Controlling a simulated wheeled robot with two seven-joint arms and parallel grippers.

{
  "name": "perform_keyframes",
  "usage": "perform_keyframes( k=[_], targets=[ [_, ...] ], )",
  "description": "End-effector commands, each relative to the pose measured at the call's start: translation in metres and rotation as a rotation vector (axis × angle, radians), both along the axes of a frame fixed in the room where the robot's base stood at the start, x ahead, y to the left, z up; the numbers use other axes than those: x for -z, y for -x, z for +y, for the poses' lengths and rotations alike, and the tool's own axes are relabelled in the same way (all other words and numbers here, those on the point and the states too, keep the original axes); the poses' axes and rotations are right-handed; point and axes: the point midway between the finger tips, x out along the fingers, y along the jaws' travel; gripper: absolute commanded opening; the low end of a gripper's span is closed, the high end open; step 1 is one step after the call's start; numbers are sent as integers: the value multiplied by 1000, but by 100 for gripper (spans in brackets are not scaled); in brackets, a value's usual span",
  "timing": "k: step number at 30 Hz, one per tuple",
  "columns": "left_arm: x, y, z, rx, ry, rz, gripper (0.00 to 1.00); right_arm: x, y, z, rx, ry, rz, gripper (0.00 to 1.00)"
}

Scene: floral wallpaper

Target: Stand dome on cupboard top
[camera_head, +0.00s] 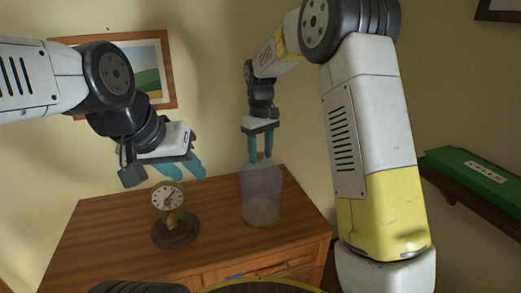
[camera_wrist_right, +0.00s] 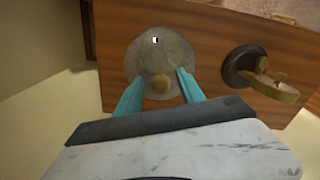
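The clear glass dome (camera_head: 261,195) stands upright on the wooden cupboard top (camera_head: 110,225), right of the middle. In the right wrist view the dome (camera_wrist_right: 178,52) is seen from above, with a round brown knob (camera_wrist_right: 159,84) on its crown. My right gripper (camera_head: 261,160) points down at the dome's top. Its teal fingers (camera_wrist_right: 160,82) are parted on either side of the knob, with a small gap visible on the right side. My left gripper (camera_head: 184,172) is open and empty, above and behind the clock.
A small clock (camera_head: 168,197) on a round dark base (camera_head: 176,231) stands uncovered left of the dome. It also shows in the right wrist view (camera_wrist_right: 262,75). A framed picture (camera_head: 152,75) hangs behind. A green box (camera_head: 470,175) lies on a shelf at right. The cupboard top's left part is clear.

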Motion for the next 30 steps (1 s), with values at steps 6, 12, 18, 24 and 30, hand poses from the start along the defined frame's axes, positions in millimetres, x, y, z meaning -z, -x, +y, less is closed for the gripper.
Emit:
perform_keyframes(
  k=[6, 12, 18, 24, 30],
  targets=[
    [0, 0, 0, 0, 0, 0, 36, -1, 0, 0, 0, -1, -1, 46],
    [0, 0, 0, 0, 0, 0, 36, -22, -1, 1, 0, -2, -5, 46],
    [0, 0, 0, 0, 0, 0, 36, -66, -1, 1, 0, -2, -5, 46],
    [0, 0, 0, 0, 0, 0, 36, -103, -1, 1, 1, -2, -2, 46],
    [0, 0, 0, 0, 0, 0, 36, -122, 0, -1, 3, -3, -3, 46]
  ],
)
